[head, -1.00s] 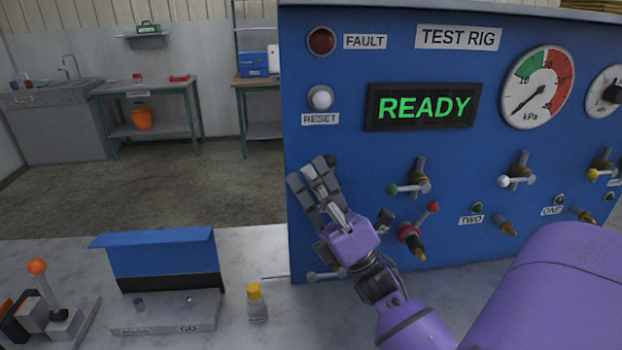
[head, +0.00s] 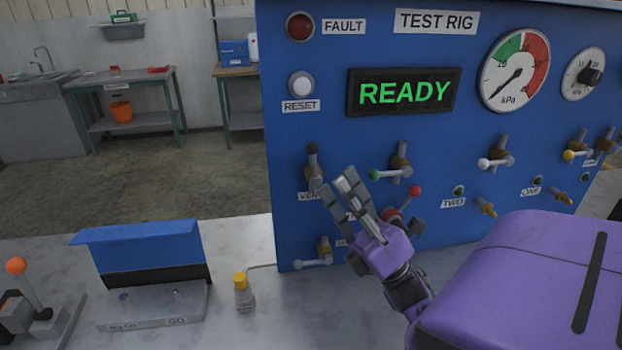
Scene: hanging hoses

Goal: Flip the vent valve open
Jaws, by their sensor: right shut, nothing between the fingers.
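The vent valve (head: 314,172) is on the left part of the blue test rig panel. It has a brass body and a dark upright end above it. Its label (head: 309,195) below is partly covered by my fingers. I cannot clearly tell which way its lever points. My right gripper (head: 342,180) is shut and empty, its fingers pointing up and left, just right of the valve. I cannot tell whether it touches the valve. My left gripper is not in view.
A green-knobbed valve (head: 398,172) and a red-knobbed valve (head: 406,203) are close right of my gripper. A white-handled valve (head: 318,255) sits low left. The display (head: 404,92) reads READY.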

